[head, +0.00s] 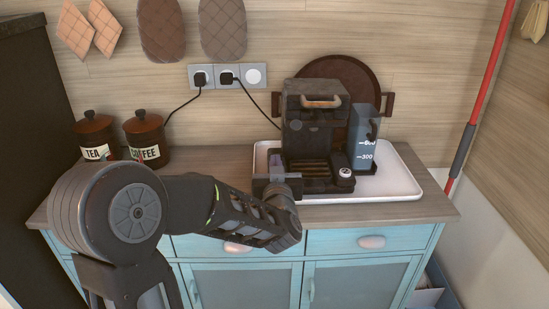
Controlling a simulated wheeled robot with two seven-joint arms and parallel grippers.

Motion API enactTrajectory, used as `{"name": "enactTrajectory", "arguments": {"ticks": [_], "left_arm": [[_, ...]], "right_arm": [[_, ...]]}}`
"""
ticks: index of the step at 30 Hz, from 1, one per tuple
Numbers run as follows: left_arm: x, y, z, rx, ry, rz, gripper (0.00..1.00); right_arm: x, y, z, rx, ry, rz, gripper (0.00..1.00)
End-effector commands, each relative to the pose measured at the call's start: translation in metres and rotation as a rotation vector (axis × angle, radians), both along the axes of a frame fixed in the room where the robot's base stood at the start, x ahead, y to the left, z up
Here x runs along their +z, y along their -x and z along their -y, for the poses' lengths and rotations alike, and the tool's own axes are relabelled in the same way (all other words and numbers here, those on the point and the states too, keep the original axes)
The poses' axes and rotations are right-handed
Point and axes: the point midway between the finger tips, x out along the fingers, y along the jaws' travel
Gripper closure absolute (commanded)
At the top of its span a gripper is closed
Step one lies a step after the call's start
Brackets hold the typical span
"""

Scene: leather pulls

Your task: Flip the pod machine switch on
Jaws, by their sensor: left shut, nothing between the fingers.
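The dark pod machine (302,118) stands upright on a white tray on the counter, with a copper-coloured handle at its top front and a clear water tank (363,140) on its right. A small round whitish control (345,172) sits at the right front of its base; I cannot tell whether it is the switch, or its state. My left gripper (277,163) is shut and empty, at the machine's left front corner, fingers pointing toward the back. I cannot tell whether the fingertips touch the machine. The gripper hides part of the machine's lower left. My right gripper is out of view.
The white tray (402,184) lies on the wooden counter (432,205). Tea (94,134) and coffee (145,137) jars stand at the back left. A wall socket strip (227,76) has two plugs with cords. A round brown tray (345,72) leans behind the machine.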

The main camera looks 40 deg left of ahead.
Motion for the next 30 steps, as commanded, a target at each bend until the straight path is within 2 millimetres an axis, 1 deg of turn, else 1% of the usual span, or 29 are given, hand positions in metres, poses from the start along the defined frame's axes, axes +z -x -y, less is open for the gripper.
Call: {"name": "enactTrajectory", "arguments": {"ticks": [5,14,15,18,21,25,30], "left_arm": [[-0.002,-0.021,-0.017,0.002,-0.002,-0.003,1.00],[-0.005,-0.069,-0.054,0.001,-0.002,-0.004,1.00],[-0.012,-0.072,-0.055,0.001,-0.001,-0.006,1.00],[-0.028,-0.073,-0.056,0.000,-0.002,-0.006,1.00],[-0.038,-0.075,-0.057,-0.001,-0.001,-0.005,1.00],[-0.044,-0.076,-0.058,0.000,0.000,-0.001,1.00],[-0.045,-0.076,-0.058,0.000,-0.001,-0.001,1.00]], "right_arm": [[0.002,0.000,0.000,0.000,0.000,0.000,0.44],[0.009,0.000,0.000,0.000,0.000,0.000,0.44],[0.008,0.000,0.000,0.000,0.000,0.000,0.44],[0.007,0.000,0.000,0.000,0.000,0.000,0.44],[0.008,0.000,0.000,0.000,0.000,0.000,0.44],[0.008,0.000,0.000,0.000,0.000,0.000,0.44],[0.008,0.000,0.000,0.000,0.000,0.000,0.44]]}}
